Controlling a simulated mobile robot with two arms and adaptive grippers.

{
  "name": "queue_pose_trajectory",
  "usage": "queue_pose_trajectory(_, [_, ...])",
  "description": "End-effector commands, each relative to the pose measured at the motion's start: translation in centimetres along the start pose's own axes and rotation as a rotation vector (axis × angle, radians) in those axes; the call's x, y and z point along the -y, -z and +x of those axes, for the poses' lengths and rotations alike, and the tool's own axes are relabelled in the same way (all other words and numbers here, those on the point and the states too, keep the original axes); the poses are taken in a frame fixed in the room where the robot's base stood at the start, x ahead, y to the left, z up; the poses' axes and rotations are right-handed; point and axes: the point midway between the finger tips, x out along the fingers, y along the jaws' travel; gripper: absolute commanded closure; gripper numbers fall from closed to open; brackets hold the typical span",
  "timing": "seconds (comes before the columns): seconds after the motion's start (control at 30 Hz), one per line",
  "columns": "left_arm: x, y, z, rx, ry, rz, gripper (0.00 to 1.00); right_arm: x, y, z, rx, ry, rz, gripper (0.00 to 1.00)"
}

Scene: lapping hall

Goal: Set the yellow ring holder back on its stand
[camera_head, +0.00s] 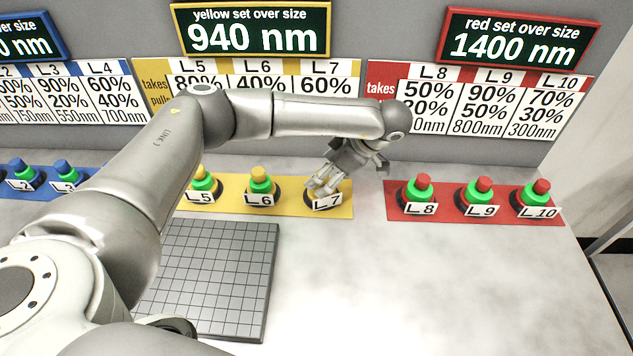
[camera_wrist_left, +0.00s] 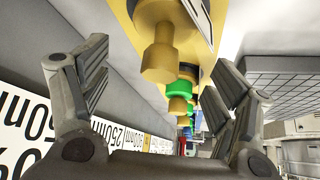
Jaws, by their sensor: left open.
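In the head view the left gripper (camera_head: 326,184) is over the L7 stand (camera_head: 327,202) at the right end of the yellow mat (camera_head: 230,205). The fingers hide most of the holder there. My right gripper is not in view.
Holders with yellow knobs and green rings stand at L5 (camera_head: 204,182) and L6 (camera_head: 261,184). Red-knobbed ones stand on the red mat (camera_head: 400,211) to the right. A gridded grey plate (camera_head: 215,270) lies in front. The table right of the plate is clear.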

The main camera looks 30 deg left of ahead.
Motion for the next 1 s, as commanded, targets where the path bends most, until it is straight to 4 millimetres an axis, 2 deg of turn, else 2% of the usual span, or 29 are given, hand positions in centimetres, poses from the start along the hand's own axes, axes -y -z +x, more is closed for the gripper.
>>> queue_pose_trajectory(0.1, [-0.1,-0.2,-2.5,0.001,-0.003,-0.001,0.18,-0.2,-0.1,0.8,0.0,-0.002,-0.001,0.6])
queue_pose_trajectory(0.2, [-0.1,-0.1,-4.2,0.0,-0.003,0.001,0.18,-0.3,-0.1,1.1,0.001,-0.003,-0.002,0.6])
queue_pose_trajectory(0.33, [0.0,-0.1,-5.5,-0.001,-0.001,0.0,0.18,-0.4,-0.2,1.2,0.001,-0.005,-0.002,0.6])
queue_pose_trajectory(0.5, [0.0,0.0,-6.1,0.0,0.001,0.001,0.18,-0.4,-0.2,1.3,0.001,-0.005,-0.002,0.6])
queue_pose_trajectory(1.0, [0.0,0.0,-6.1,-0.001,0.001,0.0,0.18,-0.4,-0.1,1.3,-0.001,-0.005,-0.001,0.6])
